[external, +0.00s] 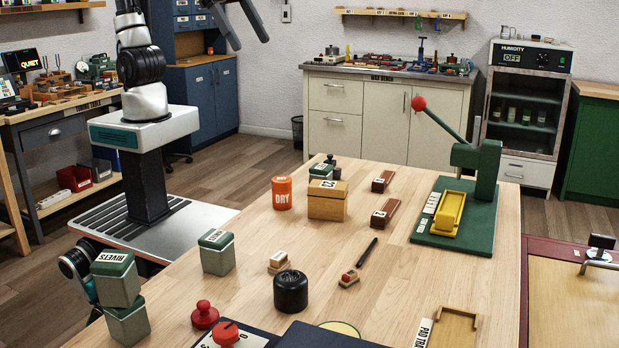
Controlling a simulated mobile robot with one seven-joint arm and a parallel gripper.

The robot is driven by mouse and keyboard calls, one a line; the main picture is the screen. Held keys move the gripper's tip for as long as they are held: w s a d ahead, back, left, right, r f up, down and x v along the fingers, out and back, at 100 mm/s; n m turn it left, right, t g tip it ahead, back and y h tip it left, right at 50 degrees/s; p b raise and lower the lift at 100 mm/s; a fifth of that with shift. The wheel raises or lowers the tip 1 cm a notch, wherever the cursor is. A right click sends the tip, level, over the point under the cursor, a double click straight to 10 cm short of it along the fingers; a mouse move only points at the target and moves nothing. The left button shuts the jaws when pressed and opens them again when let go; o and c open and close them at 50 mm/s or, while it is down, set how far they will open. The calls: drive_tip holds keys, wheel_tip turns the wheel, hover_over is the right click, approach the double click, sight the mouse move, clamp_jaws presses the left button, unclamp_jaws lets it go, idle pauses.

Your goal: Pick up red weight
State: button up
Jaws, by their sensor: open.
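A small red weight (205,315) with a round knob on top stands upright on the light wooden table (330,255), near its front left edge. My gripper (250,42) shows at the top of the external view, partly cut off by the frame edge. Its two dark fingers are spread apart with nothing between them. It is high up and well away from the red weight.
Right beside the weight are a red dial (225,333) and a dark panel (320,336). A black round object (290,291), green RIVETS boxes (117,279), another green box (216,252) and an orange DRY can (282,193) stand nearby. A green lever press (470,190) stands at right.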

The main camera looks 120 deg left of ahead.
drive_tip(key=w+d+f+m, duration=0.1)
drive_tip(key=w+d+f, duration=0.2)
drive_tip(key=w+d, duration=0.15)
drive_tip(key=m+g+h+b, duration=0.2)
drive_tip(key=m+g+b, duration=0.1)
drive_tip(key=b, duration=0.2)
hover_over(203, 303)
drive_tip(key=s+a, duration=0.1)
drive_tip(key=s, duration=0.1)
wheel_tip(203, 303, down, 36)
drive_tip(key=shift+w+r, duration=0.1)
drive_tip(key=x, duration=0.6)
drive_tip(key=shift+a+f, duration=0.1)
drive_tip(key=shift+f, duration=0.2)
drive_tip(key=c, duration=1.3)
drive_tip(key=shift+w, duration=0.1)
drive_tip(key=shift+c, duration=0.3)
drive_tip(key=shift+r, duration=0.15)
